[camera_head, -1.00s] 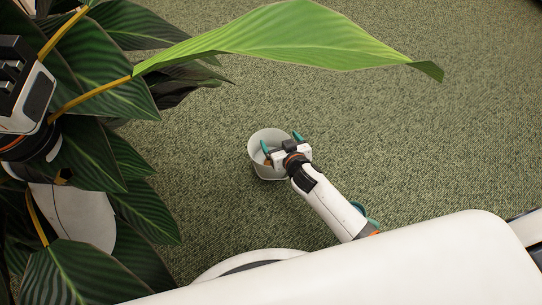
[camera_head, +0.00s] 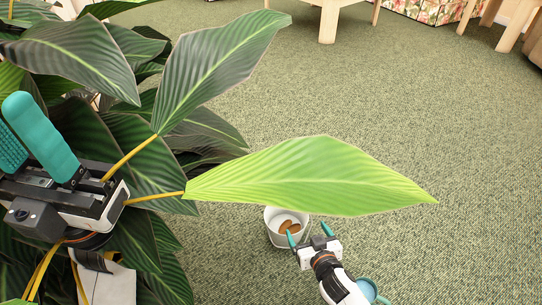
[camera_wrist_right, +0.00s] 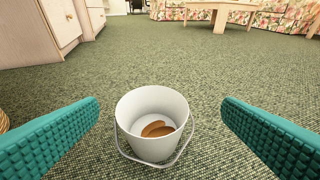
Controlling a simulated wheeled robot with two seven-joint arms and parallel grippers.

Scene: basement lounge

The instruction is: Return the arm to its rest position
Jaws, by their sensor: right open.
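My right gripper (camera_head: 308,239) is open and empty in the head view, just in front of a white bucket (camera_head: 273,238) on the carpet. The right wrist view shows the bucket (camera_wrist_right: 142,104) between and beyond the two spread teal fingers (camera_wrist_right: 160,128). Brown oval things (camera_wrist_right: 157,129) lie in the bucket, and its wire handle hangs down at the front. My left gripper (camera_head: 38,138) is at the left edge among plant leaves, with its teal fingers pointing up; its fingers are partly cut off, so I cannot tell its opening.
A large leafy plant (camera_head: 170,130) fills the left side, and one bright leaf (camera_head: 310,176) hangs over the bucket's far side. Wooden furniture legs (camera_head: 328,22) stand at the back. Pale cabinets (camera_wrist_right: 62,20) are at the wrist view's upper left.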

